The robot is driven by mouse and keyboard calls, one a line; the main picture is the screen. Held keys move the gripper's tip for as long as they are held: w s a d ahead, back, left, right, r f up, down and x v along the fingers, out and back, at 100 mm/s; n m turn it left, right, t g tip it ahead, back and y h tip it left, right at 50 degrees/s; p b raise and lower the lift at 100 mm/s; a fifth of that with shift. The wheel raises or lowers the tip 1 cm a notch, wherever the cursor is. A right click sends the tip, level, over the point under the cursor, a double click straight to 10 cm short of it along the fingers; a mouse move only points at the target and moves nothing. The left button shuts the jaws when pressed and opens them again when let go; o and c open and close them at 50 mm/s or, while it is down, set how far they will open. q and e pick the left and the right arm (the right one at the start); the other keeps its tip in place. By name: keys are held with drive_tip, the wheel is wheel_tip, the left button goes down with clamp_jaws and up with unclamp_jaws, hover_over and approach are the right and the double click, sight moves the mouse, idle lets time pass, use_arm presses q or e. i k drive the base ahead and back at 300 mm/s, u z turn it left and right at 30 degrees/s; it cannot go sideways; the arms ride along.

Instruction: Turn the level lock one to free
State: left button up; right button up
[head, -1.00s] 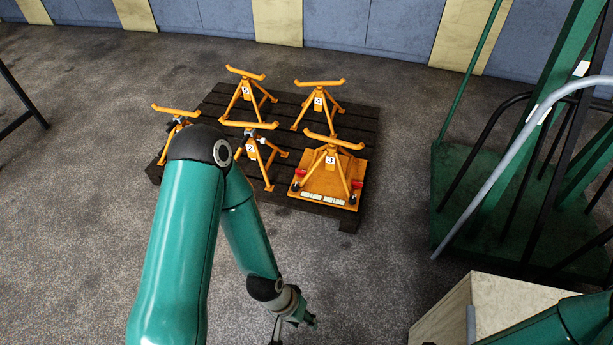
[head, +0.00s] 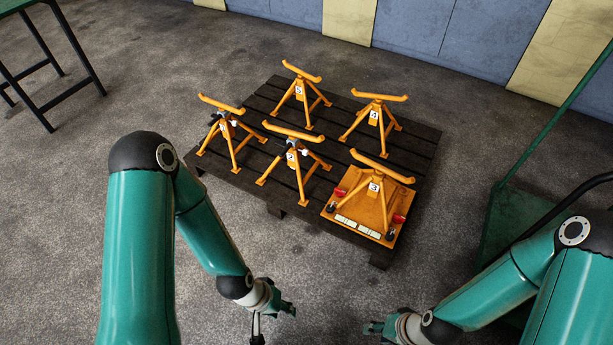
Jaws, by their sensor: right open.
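An orange platform (head: 375,222) sits on the near right corner of a dark slatted pallet. An orange stand marked 3 (head: 374,187) rises over it. Small red parts show at its left edge (head: 340,192) and right edge (head: 398,219), above dark fittings. They are too small to tell which is level lock one or how it is set. My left gripper (head: 275,318) is low in the picture, short of the pallet; its jaw opening is unclear. My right gripper (head: 374,328) is open at the bottom edge, below the platform in the picture. Both are clear of the platform.
Several other orange stands, such as stand 5 (head: 301,91) and stand 4 (head: 374,117), stand on the pallet (head: 261,105). A green table (head: 25,15) is at upper left and a green frame (head: 508,208) at right. Grey floor lies open between my arms and the pallet.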

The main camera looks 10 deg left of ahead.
sight(339, 193)
drive_tip(key=u, duration=0.45)
drive_tip(key=i, duration=1.65)
drive_tip(key=z, duration=0.25)
